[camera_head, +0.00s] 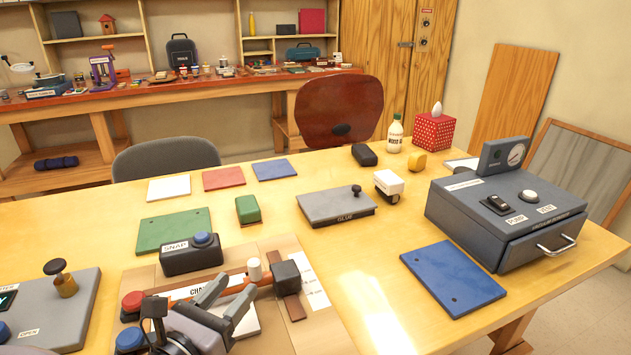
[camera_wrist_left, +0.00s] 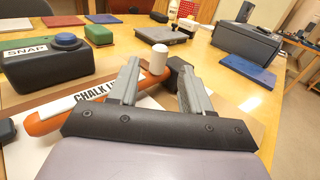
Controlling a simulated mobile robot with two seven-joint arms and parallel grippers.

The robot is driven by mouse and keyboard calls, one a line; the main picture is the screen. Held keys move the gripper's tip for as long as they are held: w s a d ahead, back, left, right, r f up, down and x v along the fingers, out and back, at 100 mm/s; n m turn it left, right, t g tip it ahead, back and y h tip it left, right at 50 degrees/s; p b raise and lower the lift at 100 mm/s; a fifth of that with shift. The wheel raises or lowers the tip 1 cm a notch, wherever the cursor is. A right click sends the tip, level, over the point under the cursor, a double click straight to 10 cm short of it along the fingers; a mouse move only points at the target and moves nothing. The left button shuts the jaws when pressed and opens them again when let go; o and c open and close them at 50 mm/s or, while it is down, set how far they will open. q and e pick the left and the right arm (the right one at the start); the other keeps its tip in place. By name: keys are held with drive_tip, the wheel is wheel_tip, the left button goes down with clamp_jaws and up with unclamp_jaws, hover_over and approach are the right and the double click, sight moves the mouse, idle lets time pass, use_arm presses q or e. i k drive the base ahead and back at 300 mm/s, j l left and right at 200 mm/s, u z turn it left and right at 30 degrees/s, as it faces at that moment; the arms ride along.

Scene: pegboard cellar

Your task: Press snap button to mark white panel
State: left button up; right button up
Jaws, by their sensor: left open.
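The black SNAP box (camera_head: 191,258) with its blue button (camera_head: 203,240) stands at the back left of a tan board. In the left wrist view the box (camera_wrist_left: 48,70) and button (camera_wrist_left: 67,42) are at the left. A white panel (camera_head: 246,318) lies on the board under the orange bar (camera_head: 262,284), partly hidden by my gripper. Another white panel (camera_head: 168,188) lies flat at the back left of the table. My left gripper (camera_head: 234,288) is open above the board, right and in front of the SNAP box; its fingers (camera_wrist_left: 157,68) are apart. My right gripper is not in view.
A white knob (camera_head: 254,269) and dark block (camera_head: 286,277) are at the bar's far end. Red (camera_head: 132,301) and blue (camera_head: 130,340) knobs are near its left. The GLUE pad (camera_head: 335,207), blue panel (camera_head: 453,278) and grey-blue machine (camera_head: 510,218) stand right.

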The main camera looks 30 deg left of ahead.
sight(202, 237)
drive_tip(key=k+l, duration=0.1)
drive_tip(key=k, duration=0.9)
